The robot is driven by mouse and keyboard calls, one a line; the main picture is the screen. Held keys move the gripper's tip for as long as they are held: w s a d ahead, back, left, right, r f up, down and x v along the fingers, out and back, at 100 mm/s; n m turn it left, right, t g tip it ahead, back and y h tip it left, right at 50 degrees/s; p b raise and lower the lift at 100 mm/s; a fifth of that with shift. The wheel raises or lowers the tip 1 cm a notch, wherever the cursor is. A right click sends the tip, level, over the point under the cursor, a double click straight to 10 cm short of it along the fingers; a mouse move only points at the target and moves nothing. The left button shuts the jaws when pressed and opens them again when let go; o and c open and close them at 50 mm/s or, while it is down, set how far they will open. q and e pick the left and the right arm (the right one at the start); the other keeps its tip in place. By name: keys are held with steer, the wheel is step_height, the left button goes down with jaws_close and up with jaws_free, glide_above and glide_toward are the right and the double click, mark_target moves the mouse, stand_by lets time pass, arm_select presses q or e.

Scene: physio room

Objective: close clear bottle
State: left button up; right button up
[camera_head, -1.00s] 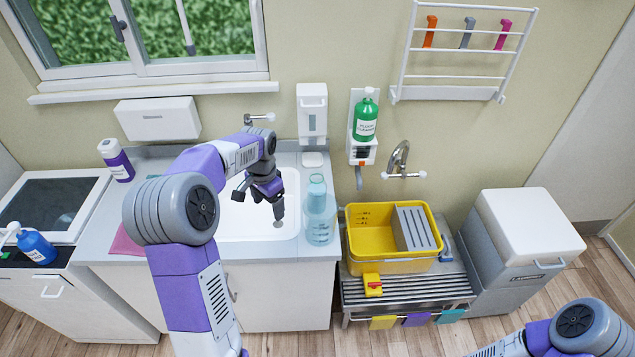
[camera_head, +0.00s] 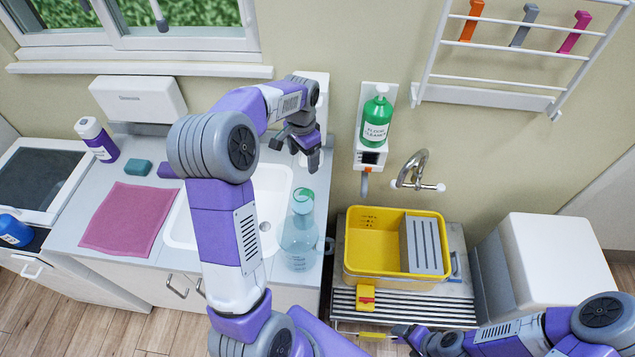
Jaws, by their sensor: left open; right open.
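The clear bottle (camera_head: 299,243) stands upright at the right end of the sink counter, with a teal-green top (camera_head: 303,200). Whether that top is open or shut is too small to tell. My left gripper (camera_head: 295,150) is open and empty, above and behind the bottle near the wall, apart from it. My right gripper (camera_head: 404,335) is low at the front edge of the slatted rack, far from the bottle. It is open, and its fingers are small and partly hidden.
The sink (camera_head: 272,200) lies left of the bottle, partly behind my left arm. A pink cloth (camera_head: 130,220) lies on the counter. A yellow tub (camera_head: 375,245) sits on the slatted rack to the right. A green floor cleaner bottle (camera_head: 377,122) hangs on the wall.

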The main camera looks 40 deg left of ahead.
arm_select(q)
steer(key=f+b, duration=1)
steer(key=shift+w, duration=0.25)
steer(key=shift+f, duration=0.1)
steer(key=shift+w, duration=0.1)
arm_select(e)
step_height(320, 180, down, 10)
steer(key=shift+w, duration=0.3)
arm_select(q)
steer(key=shift+f+b, duration=0.3)
steer(key=shift+f, duration=0.8)
arm_select(e)
steer(key=shift+f, duration=0.25)
